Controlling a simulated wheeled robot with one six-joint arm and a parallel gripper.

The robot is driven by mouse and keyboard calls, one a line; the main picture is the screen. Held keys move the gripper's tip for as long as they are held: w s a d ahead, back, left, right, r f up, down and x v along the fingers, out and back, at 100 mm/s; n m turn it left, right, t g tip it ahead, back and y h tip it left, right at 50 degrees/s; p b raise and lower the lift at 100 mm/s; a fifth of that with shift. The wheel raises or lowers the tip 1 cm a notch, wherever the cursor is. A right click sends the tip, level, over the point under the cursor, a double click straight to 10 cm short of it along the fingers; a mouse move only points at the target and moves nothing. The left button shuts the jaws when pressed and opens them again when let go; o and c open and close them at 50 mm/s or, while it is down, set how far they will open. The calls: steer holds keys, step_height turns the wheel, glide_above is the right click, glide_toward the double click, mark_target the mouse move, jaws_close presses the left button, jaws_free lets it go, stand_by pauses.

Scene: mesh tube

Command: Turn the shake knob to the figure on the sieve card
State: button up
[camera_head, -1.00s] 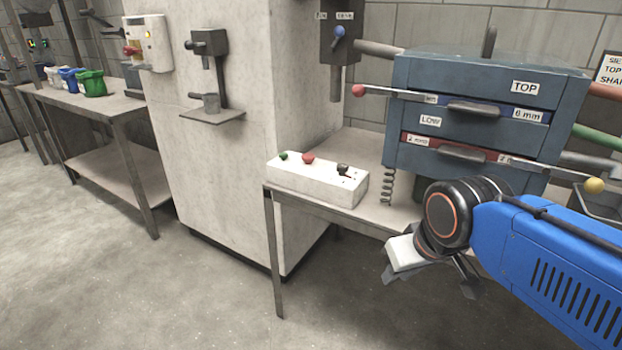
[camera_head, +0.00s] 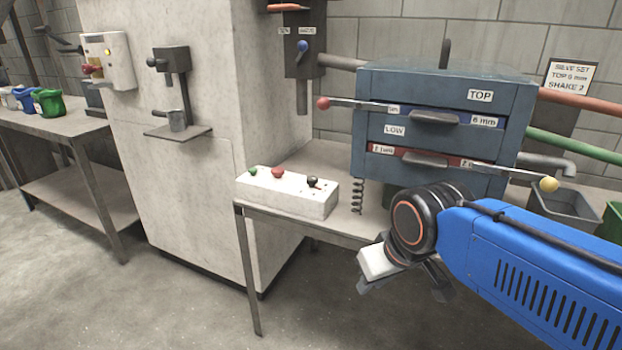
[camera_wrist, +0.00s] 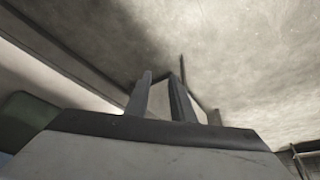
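The sieve card (camera_head: 569,77) is on the back wall at the right in the head view. It reads "SIEVE SET", "TOP 6 mm", "SHAKE 2". The shake knob (camera_head: 312,182) appears to be the small black knob on a white control box (camera_head: 285,195); its setting is too small to read. The blue-grey sieve cabinet (camera_head: 440,85) has a drawer labelled 6 mm above a red-fronted one. My gripper (camera_head: 405,286) hangs low in front of the bench, apart from the box. In the wrist view my gripper (camera_wrist: 160,90) shows two separated fingers with nothing between them.
A green button (camera_head: 253,171) and a red button (camera_head: 278,173) sit left of the knob. Rods with a red ball (camera_head: 323,103) and a yellow ball (camera_head: 549,184) stick out from the cabinet. A grey bin (camera_head: 565,208) stands at the right. The floor before the bench is clear.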

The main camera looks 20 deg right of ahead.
steer(key=shift+o, duration=0.5)
steer(key=o, duration=0.5)
steer(key=shift+c, duration=0.2)
steer(key=n+t+h, duration=0.1)
steer(key=n+h, duration=1.6)
steer(key=n, duration=0.5)
glide_toward(307, 180)
steer(key=x, duration=1.1)
steer(key=shift+d, duration=0.35)
steer(key=shift+c, duration=0.5)
